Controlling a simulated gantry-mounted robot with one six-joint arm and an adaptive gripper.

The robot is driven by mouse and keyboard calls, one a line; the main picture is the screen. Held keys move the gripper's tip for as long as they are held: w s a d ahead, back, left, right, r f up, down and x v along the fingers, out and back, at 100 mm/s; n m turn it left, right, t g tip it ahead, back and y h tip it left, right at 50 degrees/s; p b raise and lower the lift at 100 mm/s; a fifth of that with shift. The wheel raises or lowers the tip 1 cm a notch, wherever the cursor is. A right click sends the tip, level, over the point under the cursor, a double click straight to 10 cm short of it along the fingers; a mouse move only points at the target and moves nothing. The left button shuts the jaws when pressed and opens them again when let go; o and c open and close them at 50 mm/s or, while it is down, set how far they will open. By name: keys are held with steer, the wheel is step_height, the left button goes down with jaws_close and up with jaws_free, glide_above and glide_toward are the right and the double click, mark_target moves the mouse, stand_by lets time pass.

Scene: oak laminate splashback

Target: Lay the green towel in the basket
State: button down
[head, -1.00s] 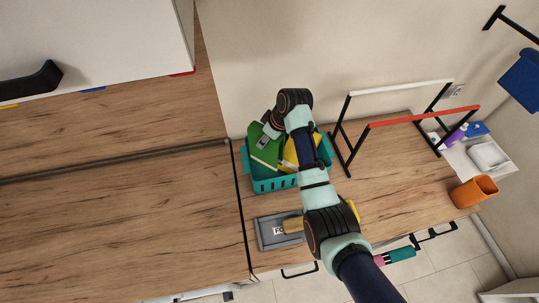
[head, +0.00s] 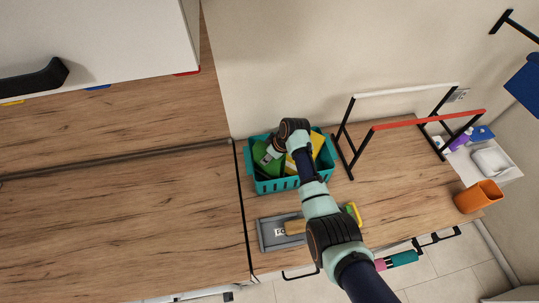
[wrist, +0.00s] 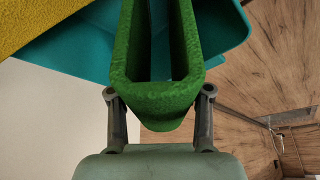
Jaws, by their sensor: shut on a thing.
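The teal basket (head: 283,184) stands on the wooden counter below the wall, and its wall also shows in the wrist view (wrist: 75,50). The green towel (head: 262,158) is at the left part of the basket, low in its opening. In the wrist view the folded towel (wrist: 155,98) is pinched between the two fingers. My gripper (wrist: 158,105) is shut on it. In the head view my wrist hides most of the gripper. A yellow cloth (head: 317,144) is in the basket at the right of the towel. Whether the towel touches the basket floor is hidden.
A drying rack (head: 400,110) with white and red bars stands right of the basket. A grey tray (head: 268,235) lies in front. An orange cup (head: 478,196) and a white tray (head: 505,165) are at the right. The left counter (head: 110,220) is clear.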

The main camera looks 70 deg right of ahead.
steer(key=c, duration=0.5)
jaws_free()
steer(key=p+v, duration=0.1)
steer(key=v, duration=1.1)
steer(key=shift+r, duration=0.1)
steer(key=shift+a, duration=0.1)
